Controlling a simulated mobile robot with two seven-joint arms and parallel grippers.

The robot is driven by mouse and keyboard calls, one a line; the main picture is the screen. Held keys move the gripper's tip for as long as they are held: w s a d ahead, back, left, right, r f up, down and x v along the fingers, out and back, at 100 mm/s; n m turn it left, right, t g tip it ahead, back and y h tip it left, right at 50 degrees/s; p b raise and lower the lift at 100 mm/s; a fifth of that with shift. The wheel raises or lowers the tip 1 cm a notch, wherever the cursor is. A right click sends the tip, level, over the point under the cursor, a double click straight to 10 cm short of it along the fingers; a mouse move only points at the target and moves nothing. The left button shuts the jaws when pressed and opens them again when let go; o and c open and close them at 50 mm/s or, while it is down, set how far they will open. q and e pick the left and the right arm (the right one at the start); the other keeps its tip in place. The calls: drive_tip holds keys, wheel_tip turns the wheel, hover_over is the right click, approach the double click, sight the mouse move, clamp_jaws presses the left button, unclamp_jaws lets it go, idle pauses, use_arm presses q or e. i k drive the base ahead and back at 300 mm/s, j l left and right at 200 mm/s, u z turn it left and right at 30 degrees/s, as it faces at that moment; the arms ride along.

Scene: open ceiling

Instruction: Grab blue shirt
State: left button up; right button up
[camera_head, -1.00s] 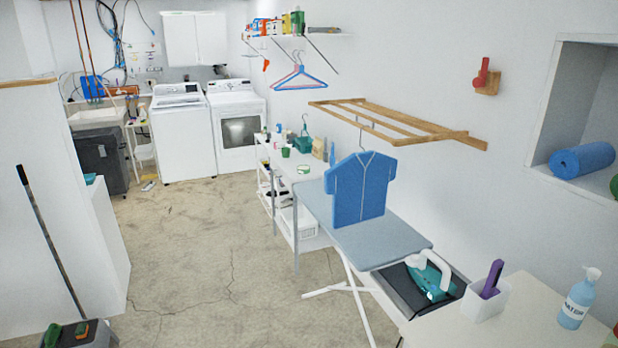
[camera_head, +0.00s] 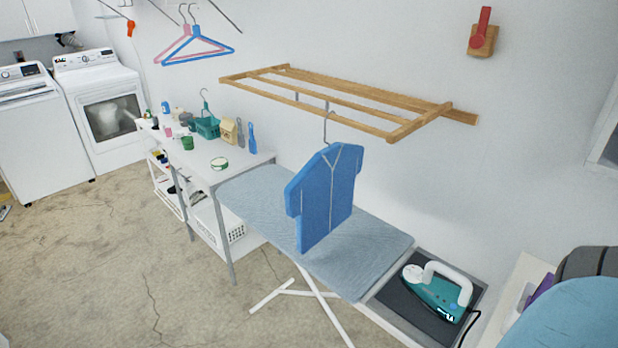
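The blue shirt (camera_head: 325,200) hangs upright from a metal hook under the wooden drying rack (camera_head: 420,123). It looks stiff and flat, with short sleeves and pale seam lines, and is turned partly edge-on. Its lower edge hangs over the ironing board (camera_head: 255,195); I cannot tell whether it touches the board. Neither of my grippers is in view, and nothing is seen holding the shirt.
A teal and white iron (camera_head: 437,298) rests on the dark pad at the board's near end. A cluttered white table (camera_head: 205,172) adjoins its far end. Pink and blue hangers (camera_head: 215,45) hang at upper left. Open floor (camera_head: 110,240) lies at left.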

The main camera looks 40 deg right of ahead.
sight(319, 196)
drive_tip(key=i+j+z, duration=0.1)
drive_tip(key=i+z, duration=0.25)
drive_tip(key=i+j+z, duration=0.5)
drive_tip(key=i+z, duration=0.15)
drive_tip(key=i, duration=0.15)
drive_tip(key=i+j+z, duration=0.45)
drive_tip(key=z, duration=0.2)
drive_tip(key=i+j+z, duration=0.1)
drive_tip(key=j+z, duration=0.25)
drive_tip(key=i+j+z, duration=0.1)
drive_tip(key=j+z, duration=0.25)
drive_tip(key=j, duration=0.15)
drive_tip(key=j+z, duration=0.35)
drive_tip(key=i+j, duration=0.05)
drive_tip(key=j, duration=0.05)
